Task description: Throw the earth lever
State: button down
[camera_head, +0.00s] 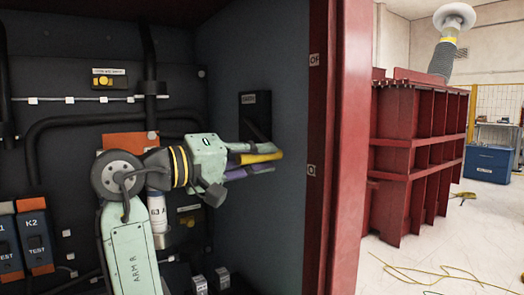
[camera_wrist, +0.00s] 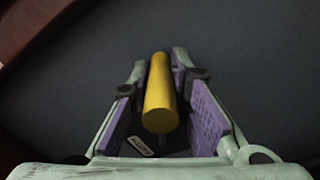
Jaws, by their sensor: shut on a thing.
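The earth lever's yellow handle (camera_head: 264,156) sticks out from the cabinet's right inner wall, below a black mounting plate (camera_head: 255,112) with a small label. My gripper (camera_head: 258,160) reaches in from the left and is shut on the handle. In the wrist view, the yellow handle (camera_wrist: 159,95) lies lengthwise between the purple-padded fingers of my gripper (camera_wrist: 160,65). A small label (camera_wrist: 140,146) shows below it. The lever's pivot is hidden.
The red cabinet frame (camera_head: 333,150) stands close to the right of my gripper. Black cables and K2 test switches (camera_head: 36,240) are at the left. Breakers (camera_head: 210,280) stand below. The open floor outside has a yellow cable (camera_head: 430,272).

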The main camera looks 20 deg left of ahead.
jog(key=shift+w+a+f, duration=0.1)
jog(key=shift+a+f, duration=0.15)
jog(key=shift+f, duration=0.05)
jog(key=c, duration=1.6)
grip_release()
jog(key=shift+c, duration=0.2)
jog(key=shift+o, duration=0.8)
jog(key=v, duration=1.2)
